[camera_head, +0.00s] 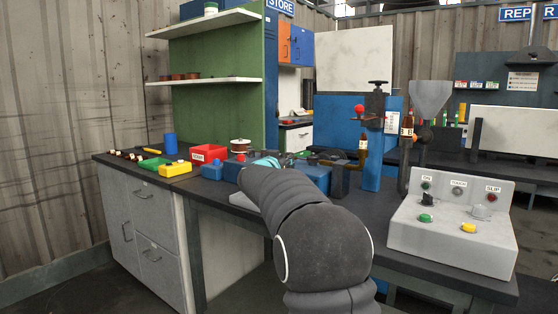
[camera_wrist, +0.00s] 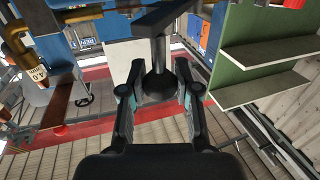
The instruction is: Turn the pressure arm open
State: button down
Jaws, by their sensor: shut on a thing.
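In the wrist view, a dark grey lever, seemingly the pressure arm (camera_wrist: 158,52), runs as a straight stem from a flat bar to a rounded end. My gripper (camera_wrist: 160,85) has its two fingers, with teal pads, on either side of that rounded end and is shut on it. The pads and part of the contact are partly hidden by the fingers. In the head view, my own arm covers most of the gripper, and only a teal bit of it (camera_head: 266,163) shows above the bench. I cannot make out the pressure arm there.
A control box (camera_head: 455,222) with lamps and green and yellow buttons stands right of my arm. A blue post (camera_head: 372,160), a brown bottle (camera_head: 363,147) and a grey funnel (camera_head: 430,97) stand behind. Red (camera_head: 209,154), yellow (camera_head: 175,169) and green bins crowd the bench's left.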

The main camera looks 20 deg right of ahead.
jog(key=shift+a, duration=0.1)
jog(key=c, duration=0.8)
grip_release()
jog(key=shift+a, duration=0.1)
jog(key=v, duration=1.2)
